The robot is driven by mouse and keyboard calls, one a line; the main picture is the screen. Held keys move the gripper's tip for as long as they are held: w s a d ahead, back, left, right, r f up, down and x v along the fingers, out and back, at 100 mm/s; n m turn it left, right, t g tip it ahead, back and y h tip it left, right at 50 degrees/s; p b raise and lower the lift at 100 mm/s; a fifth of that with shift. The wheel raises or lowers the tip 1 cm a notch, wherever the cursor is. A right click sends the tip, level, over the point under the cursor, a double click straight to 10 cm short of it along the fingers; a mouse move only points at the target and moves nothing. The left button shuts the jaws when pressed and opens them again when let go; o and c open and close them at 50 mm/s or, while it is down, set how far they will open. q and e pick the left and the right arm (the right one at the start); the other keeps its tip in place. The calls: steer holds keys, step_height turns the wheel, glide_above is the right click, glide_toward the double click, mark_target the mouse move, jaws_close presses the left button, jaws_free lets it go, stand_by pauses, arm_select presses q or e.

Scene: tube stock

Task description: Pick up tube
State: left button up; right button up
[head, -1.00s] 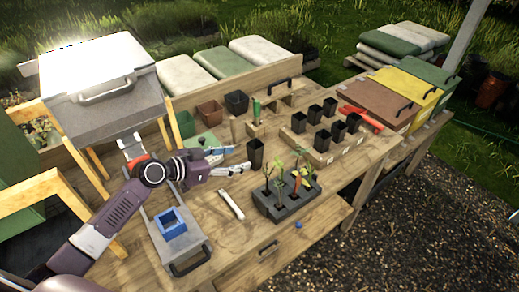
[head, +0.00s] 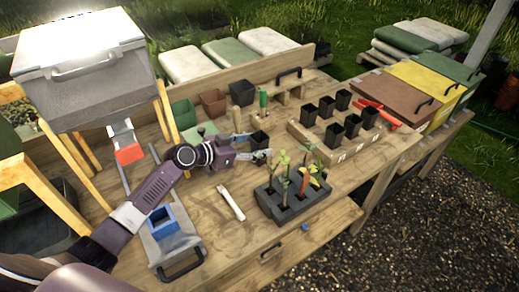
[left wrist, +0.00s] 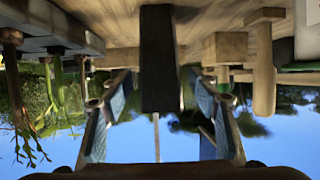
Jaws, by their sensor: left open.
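A single black tube (head: 258,138), a small tapered pot, stands on the wooden bench left of the seedling tray. My left gripper (head: 257,149) is at it, with its fingers open and partly covering the tube in the head view. In the left wrist view, which shows the bench at the top, the dark tube (left wrist: 158,60) stands between the two spread blue-grey fingers of the left gripper (left wrist: 160,105). Gaps show on both sides of it there. My right gripper is not in view.
A grey tray of seedlings (head: 292,203) stands close to the right of the gripper. A wooden rack (head: 322,150) holds several similar black pots behind. A green-handled tool (head: 263,99) stands in a block at the back. A white-handled tool (head: 231,202) lies in front.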

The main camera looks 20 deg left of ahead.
arm_select(q)
steer(key=shift+x, duration=0.85)
steer(key=shift+s+a, duration=0.1)
steer(key=shift+c, duration=0.7)
steer(key=c, duration=0.8)
